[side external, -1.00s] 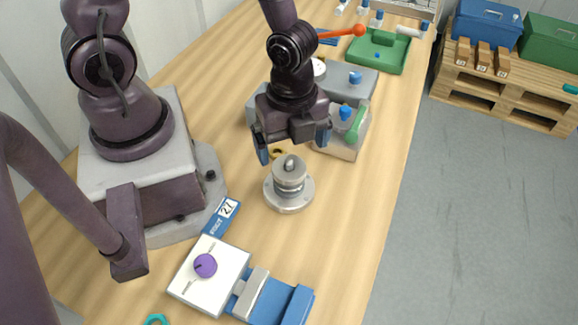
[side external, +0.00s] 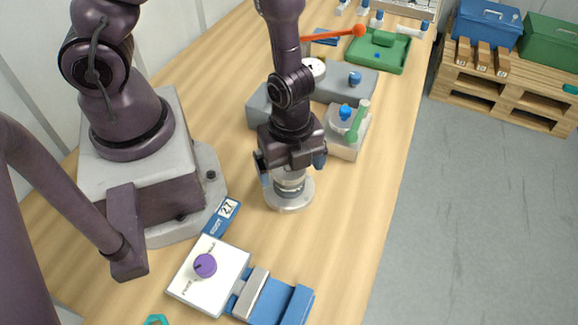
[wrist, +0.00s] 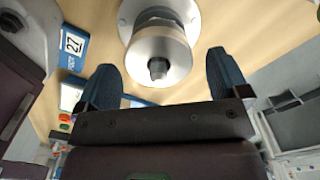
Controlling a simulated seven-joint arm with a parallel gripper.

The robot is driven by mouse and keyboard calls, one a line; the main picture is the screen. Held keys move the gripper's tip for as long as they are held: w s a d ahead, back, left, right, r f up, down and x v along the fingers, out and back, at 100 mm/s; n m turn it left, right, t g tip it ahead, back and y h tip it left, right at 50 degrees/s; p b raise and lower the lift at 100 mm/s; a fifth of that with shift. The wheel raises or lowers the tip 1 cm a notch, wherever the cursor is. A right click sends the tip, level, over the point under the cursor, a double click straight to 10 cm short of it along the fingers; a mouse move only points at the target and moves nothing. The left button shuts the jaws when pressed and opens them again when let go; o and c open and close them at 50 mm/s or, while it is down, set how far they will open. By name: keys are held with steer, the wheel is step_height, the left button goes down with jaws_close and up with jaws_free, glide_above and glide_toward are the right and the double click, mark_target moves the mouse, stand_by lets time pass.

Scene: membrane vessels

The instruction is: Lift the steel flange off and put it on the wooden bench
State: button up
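The steel flange (side external: 288,186) is a grey cylinder standing upright on a wide round base plate (side external: 290,202) on the wooden bench (side external: 340,215). In the wrist view, the flange's cylinder (wrist: 172,45) has a small knob on top and stands between and just beyond my two blue fingers. My gripper (side external: 291,167) is over the flange, fingers spread to either side of its top. The gripper (wrist: 162,72) is open in the wrist view, with a gap on each side of the cylinder. The flange's top is hidden behind my gripper in the side view.
A white panel with a purple knob (side external: 205,265) and a blue-and-grey block (side external: 270,298) lie in front. A grey block with a green handle (side external: 358,122) stands close behind right. A blue tag marked 27 (side external: 221,217) lies left. Bench right of the flange is clear.

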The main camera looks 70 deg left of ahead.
steer(key=c, duration=1.1)
steer(key=shift+r, duration=0.1)
step_height(320, 180, up, 8)
steer(key=shift+w+r, duration=0.1)
steer(key=shift+r, duration=2.35)
